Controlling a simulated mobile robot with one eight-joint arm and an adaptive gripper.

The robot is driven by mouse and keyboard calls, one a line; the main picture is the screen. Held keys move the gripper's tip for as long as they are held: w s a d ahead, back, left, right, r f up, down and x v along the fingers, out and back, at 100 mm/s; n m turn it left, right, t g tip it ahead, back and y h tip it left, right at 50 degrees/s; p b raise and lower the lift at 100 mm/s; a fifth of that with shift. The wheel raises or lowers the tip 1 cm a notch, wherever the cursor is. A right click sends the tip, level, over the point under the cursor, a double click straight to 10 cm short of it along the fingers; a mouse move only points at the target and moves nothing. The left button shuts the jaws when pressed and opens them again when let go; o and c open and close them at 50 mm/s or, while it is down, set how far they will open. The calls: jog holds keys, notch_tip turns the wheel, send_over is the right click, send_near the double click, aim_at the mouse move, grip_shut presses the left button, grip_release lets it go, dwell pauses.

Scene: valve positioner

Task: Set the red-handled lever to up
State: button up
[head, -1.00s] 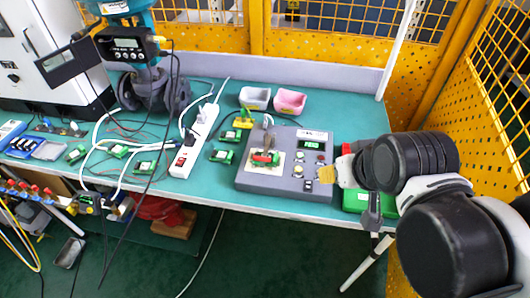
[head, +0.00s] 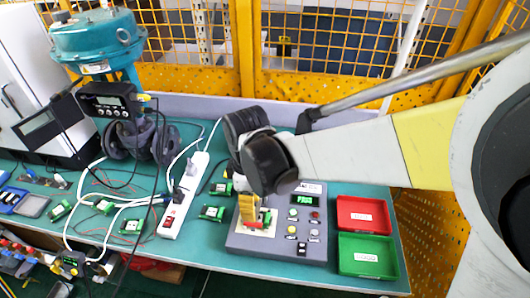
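Several small red handles (head: 12,246) show on fittings at the lower left edge; I cannot tell which, if any, is the red-handled lever. A grey control box (head: 270,247) stands on the bench with a green display, buttons and a pale plate. A green circuit board (head: 266,217) with a small red part sits on that plate, partly hidden by my gripper. My gripper (head: 249,210) points down over the plate, with a yellow finger in front of the board. Contact and finger opening cannot be made out.
A red tray (head: 364,216) and a green tray (head: 368,256) lie right of the box. A white power strip (head: 187,195) with cables and several green boards lie to the left. A teal valve actuator (head: 97,40) stands at the back left. My arm spans the upper right.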

aim_at(253, 225)
notch_tip(253, 225, down, 10)
jog(key=b, duration=0.3)
grip_shut()
